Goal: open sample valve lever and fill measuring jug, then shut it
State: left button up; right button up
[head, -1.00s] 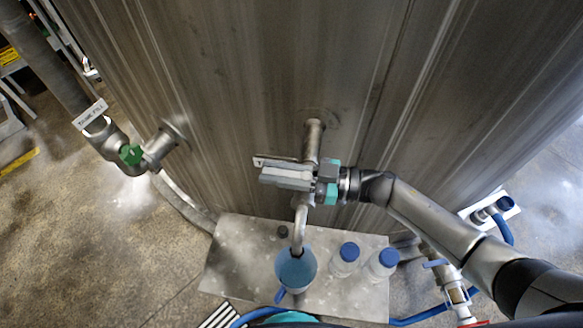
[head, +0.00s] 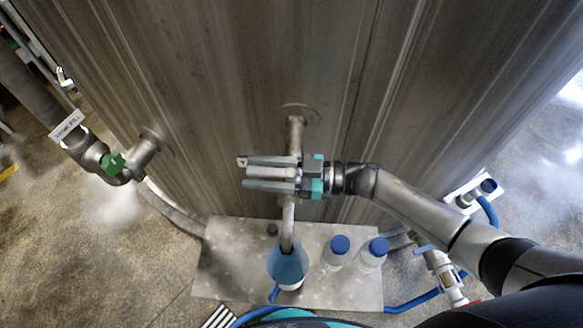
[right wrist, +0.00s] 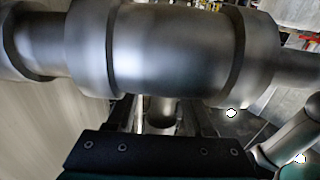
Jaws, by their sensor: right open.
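The sample valve's pipe (head: 295,130) comes out of the tank wall, and its spout (head: 288,225) runs down to the measuring jug (head: 288,268). The jug stands under the spout, looks blue inside and has a blue handle. I cannot tell its level or whether liquid flows. The valve lever (head: 242,162) points left; only its end shows clearly. My right gripper (head: 248,173) is open, its fingers pointing left in front of the valve and hiding most of it. In the right wrist view a thick metal valve body (right wrist: 170,50) fills the upper part. My left gripper is not in view.
Two blue-capped bottles (head: 336,252) (head: 373,252) stand right of the jug on the metal plate (head: 225,265). A green-handled valve (head: 112,163) is at the left. A blue hose and small valve (head: 440,270) lie at the right. The tank wall (head: 220,80) stands close behind.

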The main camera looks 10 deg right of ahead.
jog(key=shift+d, duration=0.1)
jog(key=b+v, duration=0.3)
jog(key=v, duration=1.2)
jog(key=shift+s, duration=0.1)
dwell(0.7)
